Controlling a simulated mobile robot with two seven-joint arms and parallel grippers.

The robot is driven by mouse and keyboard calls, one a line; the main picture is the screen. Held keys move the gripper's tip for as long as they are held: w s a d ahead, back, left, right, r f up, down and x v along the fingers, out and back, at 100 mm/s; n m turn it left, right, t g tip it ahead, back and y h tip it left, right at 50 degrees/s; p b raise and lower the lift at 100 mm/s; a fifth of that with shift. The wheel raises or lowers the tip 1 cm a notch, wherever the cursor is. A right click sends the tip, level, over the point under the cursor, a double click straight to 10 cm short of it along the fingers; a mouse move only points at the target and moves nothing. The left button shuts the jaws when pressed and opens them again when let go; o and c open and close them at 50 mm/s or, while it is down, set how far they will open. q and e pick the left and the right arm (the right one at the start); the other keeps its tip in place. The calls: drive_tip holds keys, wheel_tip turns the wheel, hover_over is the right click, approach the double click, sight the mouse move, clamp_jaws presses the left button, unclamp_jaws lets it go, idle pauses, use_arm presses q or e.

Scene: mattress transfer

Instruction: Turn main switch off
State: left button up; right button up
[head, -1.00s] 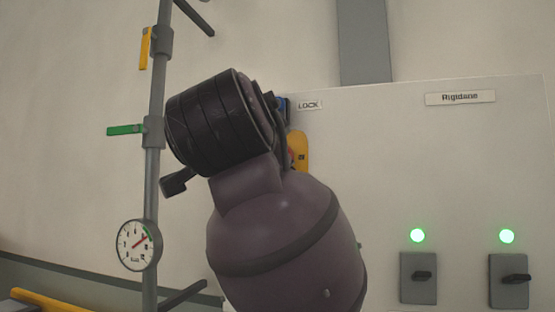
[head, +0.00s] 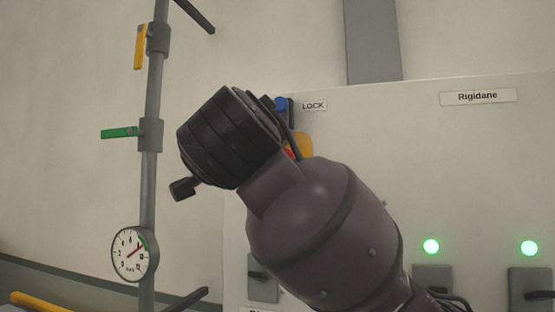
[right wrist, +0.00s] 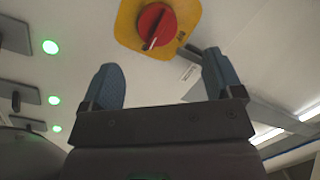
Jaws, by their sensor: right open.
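The main switch is a red rotary knob (right wrist: 155,26) on a yellow plate (right wrist: 187,14), at the top of the right wrist view. My right gripper (right wrist: 164,78) is open and empty, with its two blue fingers spread below the knob in that view and apart from it. In the head view my right arm and wrist cover most of the switch. My left gripper is not in view.
A white panel (head: 440,150) carries LOCK and Rigidane labels, green lights (head: 431,246) and dark switches (head: 530,288). A blue piece (head: 281,104) is beside the LOCK label. At left, a grey pipe (head: 151,190) holds yellow and green levers and a gauge (head: 134,254).

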drive_tip(key=shift+w+d+f+p, duration=0.1)
drive_tip(key=shift+w+d+p, duration=0.25)
drive_tip(key=shift+w, duration=1.1)
drive_tip(key=shift+w+d+r+p, duration=0.15)
drive_tip(key=shift+w+p, duration=0.45)
drive_tip(key=shift+w, duration=0.8)
drive_tip(key=shift+w+d+f+p, duration=0.15)
drive_tip(key=shift+w+d+p, duration=0.25)
drive_tip(key=shift+w, duration=1.05)
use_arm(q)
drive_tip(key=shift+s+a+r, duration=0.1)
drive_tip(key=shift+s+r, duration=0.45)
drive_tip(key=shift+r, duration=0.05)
use_arm(e)
drive_tip(key=shift+a, duration=0.1)
drive_tip(key=c, duration=0.9)
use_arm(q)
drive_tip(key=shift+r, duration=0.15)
